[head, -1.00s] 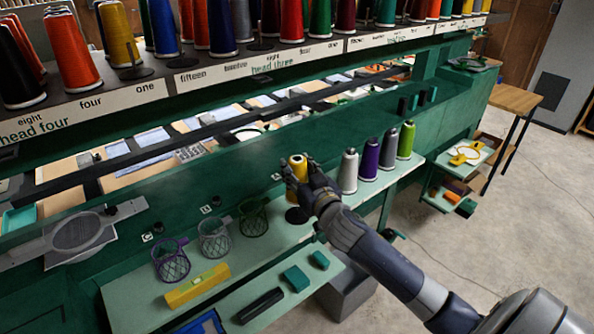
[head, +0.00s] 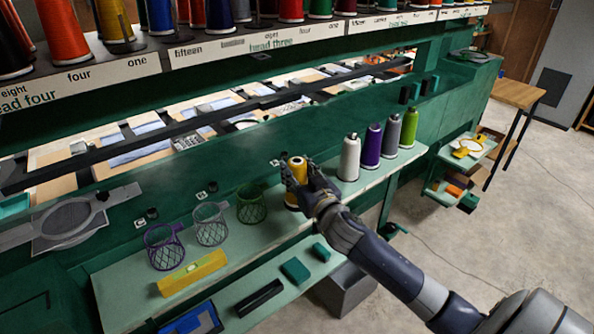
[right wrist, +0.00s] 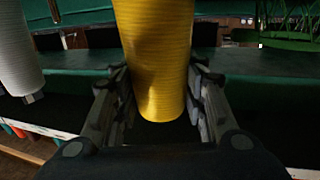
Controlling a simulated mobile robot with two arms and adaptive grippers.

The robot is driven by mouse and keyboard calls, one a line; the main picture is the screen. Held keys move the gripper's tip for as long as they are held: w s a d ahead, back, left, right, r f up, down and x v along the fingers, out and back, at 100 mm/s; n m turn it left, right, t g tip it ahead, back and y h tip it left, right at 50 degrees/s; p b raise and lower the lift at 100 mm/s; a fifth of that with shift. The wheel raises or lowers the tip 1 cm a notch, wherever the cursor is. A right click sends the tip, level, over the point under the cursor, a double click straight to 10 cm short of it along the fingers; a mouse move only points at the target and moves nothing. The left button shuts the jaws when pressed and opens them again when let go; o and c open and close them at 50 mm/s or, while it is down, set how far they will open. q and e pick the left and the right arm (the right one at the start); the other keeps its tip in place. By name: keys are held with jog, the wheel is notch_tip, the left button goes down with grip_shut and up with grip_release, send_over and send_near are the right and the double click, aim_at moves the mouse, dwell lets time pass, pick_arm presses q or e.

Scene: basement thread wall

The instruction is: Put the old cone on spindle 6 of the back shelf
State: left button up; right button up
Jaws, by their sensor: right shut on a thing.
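My right gripper (head: 297,180) is shut on a yellow cone (head: 296,164). In the right wrist view the fingers stand on both sides of the yellow cone (right wrist: 158,60), near its narrow end. The cone looks upright over the green shelf (head: 335,198), left of the white cone. Its lower part shows below my fingers, but I cannot tell whether it rests on the shelf or sits on a spindle. No spindle number is readable on this shelf. My left gripper is not in view.
A white cone (head: 349,158), purple cone (head: 372,146), grey cone (head: 391,137) and lime cone (head: 409,129) stand right of my gripper. A green mesh cup (head: 251,204) is to its left. Above runs a labelled rack (head: 238,46) of cones.

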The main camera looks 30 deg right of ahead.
jog(key=shift+f, duration=0.1)
dwell(0.6)
jog(key=shift+f, duration=0.15)
jog(key=o, duration=1.2)
jog(key=shift+o, duration=0.2)
jog(key=shift+s, duration=0.1)
jog(key=s+a, duration=0.2)
jog(key=s, duration=0.9)
jog(key=shift+s+r, duration=0.3)
jog(key=shift+s, duration=0.1)
jog(key=shift+a, duration=0.1)
